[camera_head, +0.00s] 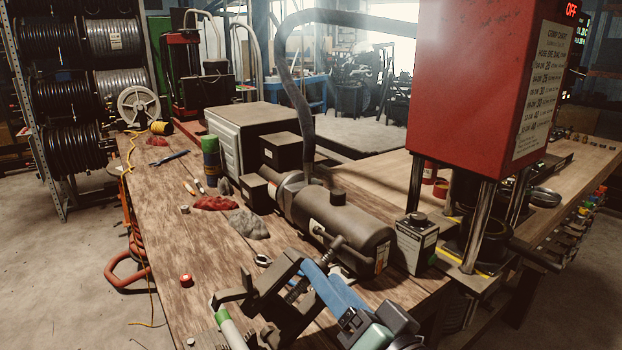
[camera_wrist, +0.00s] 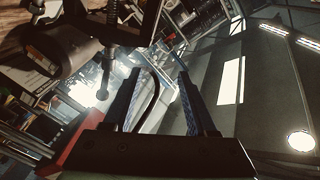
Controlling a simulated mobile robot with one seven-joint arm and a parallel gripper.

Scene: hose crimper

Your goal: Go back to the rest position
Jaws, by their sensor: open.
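My gripper (camera_wrist: 157,63) shows in the wrist view with its two dark fingers spread apart. Blue textured pads line their inner faces. Nothing is held between them. Beyond the fingers the wrist view shows ceiling lights (camera_wrist: 299,140) and roof beams, so the gripper looks away from the bench top. At the bottom middle of the head view is a dark and blue mechanism (camera_head: 335,290); I cannot tell whether it is part of my arm.
The wooden bench (camera_head: 160,215) carries a motor pump (camera_head: 350,240), a grey cabinet (camera_head: 235,135), red rags (camera_head: 213,203) and a small red cap (camera_head: 186,280). The red crimper (camera_head: 480,90) stands at right on metal posts. Open floor (camera_head: 60,270) lies at left.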

